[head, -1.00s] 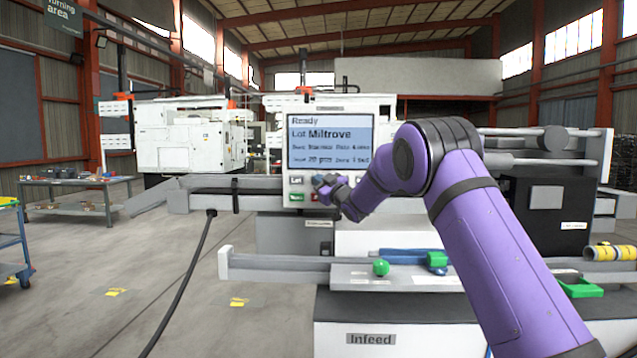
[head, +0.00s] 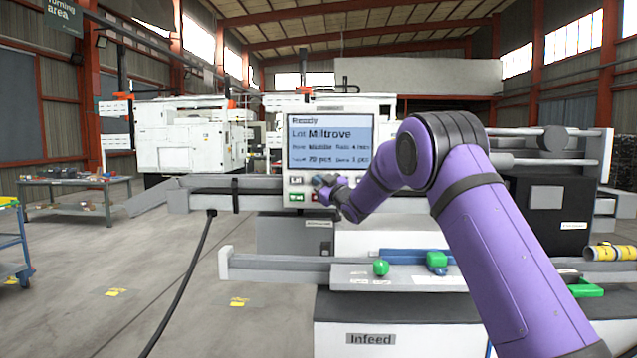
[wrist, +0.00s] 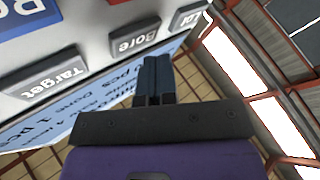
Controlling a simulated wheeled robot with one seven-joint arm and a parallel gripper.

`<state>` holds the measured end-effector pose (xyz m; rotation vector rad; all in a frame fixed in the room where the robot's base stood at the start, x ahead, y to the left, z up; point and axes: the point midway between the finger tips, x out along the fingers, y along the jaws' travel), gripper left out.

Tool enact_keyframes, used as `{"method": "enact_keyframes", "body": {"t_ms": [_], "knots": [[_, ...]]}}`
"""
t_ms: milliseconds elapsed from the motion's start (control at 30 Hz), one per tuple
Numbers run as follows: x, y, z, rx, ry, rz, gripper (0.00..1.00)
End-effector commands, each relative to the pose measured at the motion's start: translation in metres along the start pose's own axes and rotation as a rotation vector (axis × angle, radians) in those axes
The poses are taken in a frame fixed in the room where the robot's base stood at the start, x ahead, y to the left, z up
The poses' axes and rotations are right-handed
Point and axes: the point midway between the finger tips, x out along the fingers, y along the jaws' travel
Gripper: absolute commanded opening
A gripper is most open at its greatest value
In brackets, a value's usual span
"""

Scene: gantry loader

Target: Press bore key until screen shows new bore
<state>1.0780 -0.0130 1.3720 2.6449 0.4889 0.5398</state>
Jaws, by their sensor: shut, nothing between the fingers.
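The control panel (head: 329,114) faces me with its screen (head: 331,141) lit. It reads "Ready" and "Lot Miltrove"; the bore value in the small lines below is too blurred to read surely. The grey bore key (wrist: 135,37) shows in the wrist view, between the target key (wrist: 42,77) and the lot key (wrist: 187,17). My gripper (wrist: 157,62) is shut and empty, its fingertips close to the bore key. I cannot tell whether they touch it. In the head view my gripper (head: 320,182) covers the bore key.
A green start key (head: 296,198) and a partly hidden red key lie under the grey row. A blue key (wrist: 25,18) shows in the wrist view.

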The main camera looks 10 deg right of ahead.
Motion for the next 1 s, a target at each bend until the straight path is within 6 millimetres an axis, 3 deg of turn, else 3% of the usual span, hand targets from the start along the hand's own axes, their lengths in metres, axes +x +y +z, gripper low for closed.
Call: {"method": "enact_keyframes", "body": {"t_ms": [367, 1000], "knots": [[-0.002, -0.002, -0.002, 0.0, 0.0, 0.0, 0.0], [-0.035, -0.026, -0.025, 0.0, 0.0, 0.0, 0.0]]}}
